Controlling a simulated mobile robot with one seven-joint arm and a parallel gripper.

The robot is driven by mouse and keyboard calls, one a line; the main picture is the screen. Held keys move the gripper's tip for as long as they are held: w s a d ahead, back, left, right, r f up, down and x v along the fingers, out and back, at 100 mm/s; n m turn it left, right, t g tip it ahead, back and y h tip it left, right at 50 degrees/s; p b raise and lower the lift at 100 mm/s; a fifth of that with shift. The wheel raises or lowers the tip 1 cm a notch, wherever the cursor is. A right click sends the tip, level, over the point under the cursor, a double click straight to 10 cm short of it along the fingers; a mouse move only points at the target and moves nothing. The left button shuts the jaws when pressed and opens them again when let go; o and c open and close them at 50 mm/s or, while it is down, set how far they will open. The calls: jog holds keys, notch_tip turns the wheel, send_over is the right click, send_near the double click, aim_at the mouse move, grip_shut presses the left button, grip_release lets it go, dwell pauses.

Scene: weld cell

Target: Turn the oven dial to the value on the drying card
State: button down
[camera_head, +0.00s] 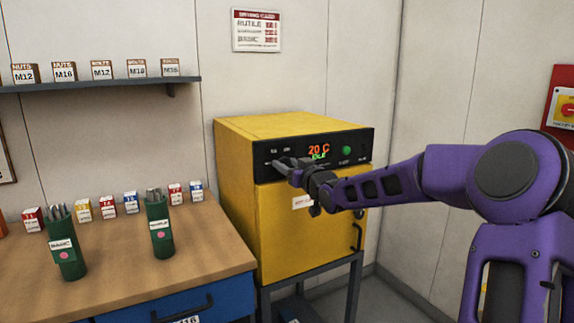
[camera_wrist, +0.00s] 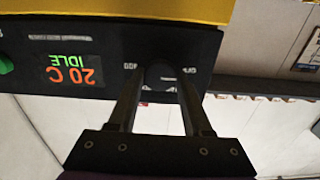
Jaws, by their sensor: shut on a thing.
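The yellow oven (camera_head: 238,180) stands on a grey stand, its black control panel (camera_head: 360,147) across the top front. The display (camera_head: 319,151) reads 20 C with IDLE in green; in the wrist view the same display (camera_wrist: 73,69) appears upside down. My gripper (camera_head: 281,163) is at the left part of the panel. In the wrist view my gripper (camera_wrist: 160,88) has a finger on each side of the dark round dial (camera_wrist: 160,74) and is shut on it. The dial's pointer cannot be made out. The drying card (camera_head: 257,29) hangs on the wall; its values are too small to read surely.
A wooden bench (camera_head: 120,250) with two green rod holders (camera_head: 161,232) and several small boxes stands left of the oven. A shelf (camera_head: 100,84) with nut boxes hangs above. A green button (camera_head: 347,150) is right of the display. The oven door handle (camera_head: 357,237) is below my arm.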

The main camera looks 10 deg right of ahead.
jog(key=shift+r, duration=0.1)
jog(key=shift+m+p, duration=1)
jog(key=shift+m, duration=0.1)
jog(key=m+p, duration=0.2)
jog(key=m, duration=0.1)
jog(key=shift+m, duration=0.3)
jog(key=m+p, duration=0.2)
jog(key=m, duration=0.3)
jog(key=shift+w+d, duration=0.1)
jog(key=shift+d, duration=0.05)
jog(key=m, duration=0.6)
jog(key=shift+d+f+m, duration=0.1)
jog(key=shift+f+m, duration=0.2)
jog(key=shift+m, duration=0.1)
jog(key=m+b, duration=0.1)
jog(key=m, duration=0.4)
jog(key=shift+f+m, duration=0.1)
jog(key=shift+m, duration=0.3)
